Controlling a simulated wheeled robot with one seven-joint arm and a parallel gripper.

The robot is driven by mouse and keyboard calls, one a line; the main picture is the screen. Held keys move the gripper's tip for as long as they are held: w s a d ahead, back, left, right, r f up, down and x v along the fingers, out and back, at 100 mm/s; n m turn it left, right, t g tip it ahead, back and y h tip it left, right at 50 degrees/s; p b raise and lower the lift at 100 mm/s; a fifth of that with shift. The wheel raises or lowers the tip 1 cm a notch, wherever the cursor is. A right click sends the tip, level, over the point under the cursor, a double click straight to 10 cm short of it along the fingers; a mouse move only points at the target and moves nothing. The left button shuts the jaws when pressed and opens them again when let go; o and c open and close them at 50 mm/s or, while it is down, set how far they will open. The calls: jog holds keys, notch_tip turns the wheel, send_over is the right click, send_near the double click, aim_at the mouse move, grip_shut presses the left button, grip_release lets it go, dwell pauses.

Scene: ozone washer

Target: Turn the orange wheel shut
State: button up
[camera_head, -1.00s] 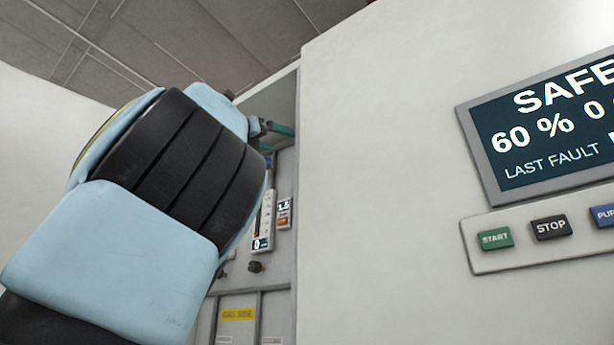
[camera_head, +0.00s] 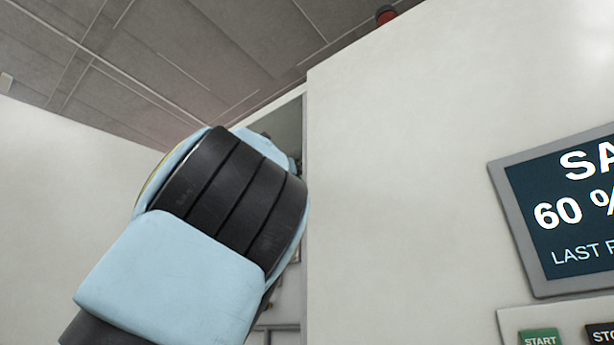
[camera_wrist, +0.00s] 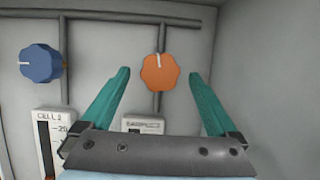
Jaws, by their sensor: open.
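The orange wheel (camera_wrist: 160,73) has a scalloped rim and a white mark pointing up. It is mounted on a grey pipe on the back panel, in the upper middle of the wrist view. My gripper (camera_wrist: 160,80) is open, with its two green fingers spread left and right of the wheel in the picture. I see clear gaps between each finger and the wheel, and no contact shows. The depth between the fingertips and the wheel is hard to tell. The head view does not show the wheel; my arm and the cabinet wall cover that area.
A blue wheel (camera_wrist: 41,63) is left of the orange one. A gauge labelled CELL 2 (camera_wrist: 48,155) and a small label plate (camera_wrist: 143,125) sit below. A side wall (camera_wrist: 265,60) closes the right. The head view shows the white cabinet face (camera_head: 400,150) and a display (camera_head: 565,215).

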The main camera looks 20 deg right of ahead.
jog(key=shift+d, duration=0.1)
jog(key=shift+c, duration=0.2)
jog(key=c, duration=1.3)
jog(key=shift+n+b, duration=0.35)
jog(key=shift+n, duration=0.15)
jog(key=shift+s+d+r+n+t+y+p, duration=0.15)
jog(key=shift+n+t+y, duration=0.6)
jog(key=shift+n, duration=1.2)
jog(key=shift+s+r+n+t+y+p, duration=0.2)
jog(key=shift+n+t+y, duration=0.55)
jog(key=shift+n, duration=1.25)
jog(key=shift+d+n+t+y+p, duration=0.2)
jog(key=shift+n+t+y, duration=0.5)
jog(key=shift+n, duration=1.25)
jog(key=shift+a+n+y, duration=0.2)
jog(key=shift+n+y, duration=0.1)
jog(key=shift+y, duration=0.1)
